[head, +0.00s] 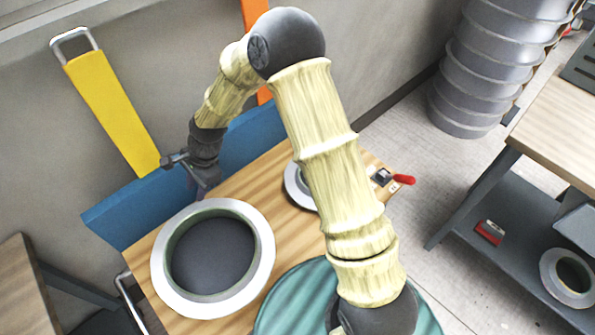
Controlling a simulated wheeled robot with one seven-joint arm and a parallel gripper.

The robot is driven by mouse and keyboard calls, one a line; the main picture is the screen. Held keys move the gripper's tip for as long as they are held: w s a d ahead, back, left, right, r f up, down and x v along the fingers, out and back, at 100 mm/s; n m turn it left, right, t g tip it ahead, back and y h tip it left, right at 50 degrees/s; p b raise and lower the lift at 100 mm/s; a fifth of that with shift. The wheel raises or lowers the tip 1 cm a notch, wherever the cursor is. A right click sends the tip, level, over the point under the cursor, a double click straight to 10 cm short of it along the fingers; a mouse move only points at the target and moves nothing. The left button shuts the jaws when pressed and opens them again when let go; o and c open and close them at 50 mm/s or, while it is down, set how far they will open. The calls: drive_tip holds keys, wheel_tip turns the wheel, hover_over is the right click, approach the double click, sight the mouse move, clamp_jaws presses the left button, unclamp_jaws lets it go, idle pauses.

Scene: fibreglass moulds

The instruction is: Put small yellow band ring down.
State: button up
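My gripper (196,176) is at the far left of the wooden table, above its back edge and in front of a blue panel. It is small and dark in this view, and I cannot tell whether its fingers are apart or hold something. I cannot make out a small yellow band ring. A large pale ring (164,262) with a greenish inner wall and a dark middle lies on the table (262,185), below my gripper in the picture. A smaller pale ring (292,187) lies farther right, partly hidden by my arm.
A blue panel (125,213) stands along the table's back, with a yellow strip (110,110) leaning behind it. A red-handled tool (404,179) lies at the right edge. Stacked grey rings (470,90) and a shelved bench (545,130) stand at right.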

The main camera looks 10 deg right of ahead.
drive_tip(key=s+d+r+n+t+h, duration=0.1)
drive_tip(key=s+d+r+n, duration=0.2)
drive_tip(key=d, duration=0.6)
drive_tip(key=s+d+r+n+t+h, duration=0.1)
drive_tip(key=s+d+r+n, duration=0.3)
drive_tip(key=d, duration=0.6)
drive_tip(key=s+d+r+n+t+h, duration=0.1)
drive_tip(key=s+d+r+n, duration=0.3)
drive_tip(key=d, duration=0.6)
drive_tip(key=shift+s+r+h, duration=0.6)
drive_tip(key=shift+s+h, duration=0.1)
drive_tip(key=shift+h, duration=0.1)
